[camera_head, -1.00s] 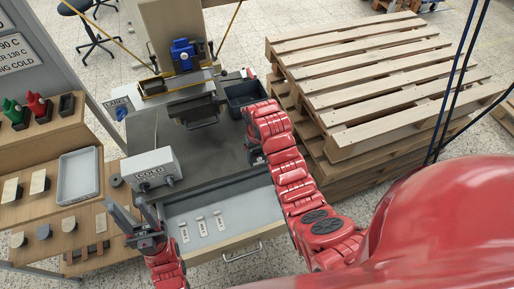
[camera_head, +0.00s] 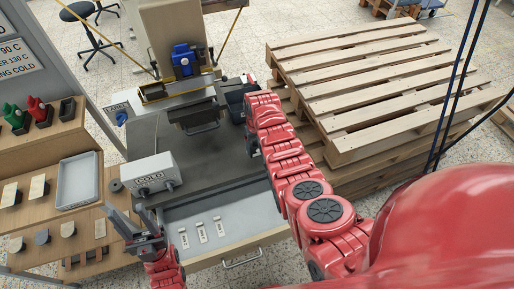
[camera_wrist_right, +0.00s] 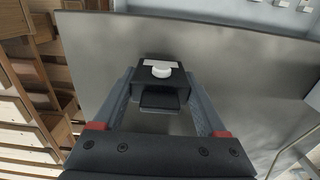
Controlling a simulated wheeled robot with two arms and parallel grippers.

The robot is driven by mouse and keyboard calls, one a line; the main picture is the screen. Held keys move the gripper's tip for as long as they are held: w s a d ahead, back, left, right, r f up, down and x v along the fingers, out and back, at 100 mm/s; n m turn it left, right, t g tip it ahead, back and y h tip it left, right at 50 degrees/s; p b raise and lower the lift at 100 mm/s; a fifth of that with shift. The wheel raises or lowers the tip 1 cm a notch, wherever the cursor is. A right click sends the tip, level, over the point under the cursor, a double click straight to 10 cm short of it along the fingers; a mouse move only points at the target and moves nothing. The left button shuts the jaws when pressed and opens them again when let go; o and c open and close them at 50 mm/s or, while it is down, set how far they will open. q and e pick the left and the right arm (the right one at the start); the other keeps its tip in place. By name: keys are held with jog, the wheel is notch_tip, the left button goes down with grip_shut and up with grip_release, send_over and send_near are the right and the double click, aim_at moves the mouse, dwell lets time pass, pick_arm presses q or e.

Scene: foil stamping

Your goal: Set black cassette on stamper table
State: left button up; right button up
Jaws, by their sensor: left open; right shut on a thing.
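The black cassette (camera_wrist_right: 160,92), a dark block with a white round knob and a pale label strip, sits between the fingers of my right gripper (camera_wrist_right: 163,98) in the right wrist view. The gripper is shut on it. The grey stamper table (camera_wrist_right: 235,65) lies below; I cannot tell whether the cassette touches it. In the head view, my right gripper (camera_head: 251,143) is over the right side of the stamper table (camera_head: 212,160), mostly hidden by my arm, and the cassette is hidden. My left gripper (camera_head: 122,219) is open and empty in front of the wooden shelves.
The stamping press (camera_head: 190,85) with a blue part stands at the table's back. A white COLD box (camera_head: 150,172) sits at its front left. A drawer (camera_head: 225,225) with small tags is open in front. Wooden pallets (camera_head: 370,90) are stacked at right. The table's middle is clear.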

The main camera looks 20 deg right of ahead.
jog(key=shift+f, duration=0.85)
jog(key=shift+f, duration=0.2)
jog(key=o, duration=1.4)
jog(key=shift+r, duration=0.1)
